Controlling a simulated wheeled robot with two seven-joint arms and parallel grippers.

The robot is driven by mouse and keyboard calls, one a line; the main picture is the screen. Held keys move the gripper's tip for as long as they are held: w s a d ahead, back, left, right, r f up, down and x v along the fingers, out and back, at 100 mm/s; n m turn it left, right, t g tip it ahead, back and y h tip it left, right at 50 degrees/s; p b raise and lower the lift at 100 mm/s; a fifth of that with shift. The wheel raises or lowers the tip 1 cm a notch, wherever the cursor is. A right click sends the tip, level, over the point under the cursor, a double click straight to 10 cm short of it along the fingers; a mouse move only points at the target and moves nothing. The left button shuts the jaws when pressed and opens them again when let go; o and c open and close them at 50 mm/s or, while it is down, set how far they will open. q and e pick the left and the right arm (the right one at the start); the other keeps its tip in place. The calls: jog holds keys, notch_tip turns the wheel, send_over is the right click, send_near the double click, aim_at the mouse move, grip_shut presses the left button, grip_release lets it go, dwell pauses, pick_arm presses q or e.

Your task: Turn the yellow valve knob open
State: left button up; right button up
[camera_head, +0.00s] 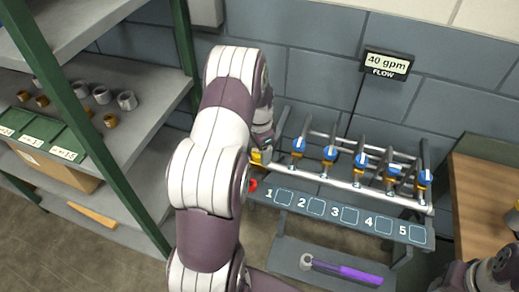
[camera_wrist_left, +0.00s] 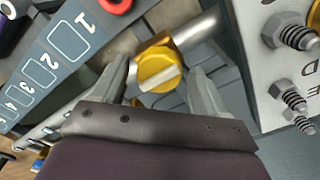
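The yellow valve knob (camera_wrist_left: 158,66) shows in the wrist view as a round cap with a pale ridge running slantwise across it, on a metal pipe. In the head view only a small yellow part (camera_head: 257,157) shows at the rack's left end, beside my left gripper. My left gripper (camera_wrist_left: 161,72) is open, its two fingers on either side of the knob. Whether either finger touches it I cannot tell. In the head view my left arm hides much of the gripper. Only part of my right arm shows at the bottom right; its gripper fingers do not.
A red part (camera_head: 253,185) sits just below the knob. Several blue-handled valves (camera_head: 330,153) line the pipe to the right, above a numbered panel (camera_head: 345,214). A purple-handled tool (camera_head: 345,270) lies on the lower shelf. A flow sign (camera_head: 387,64) reads 40 gpm.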

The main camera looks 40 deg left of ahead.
pick_arm(q)
notch_tip(320, 180, up, 13)
jog(key=shift+f+b, duration=0.2)
jog(key=shift+b, duration=0.2)
jog(key=shift+s, duration=0.1)
dwell(0.4)
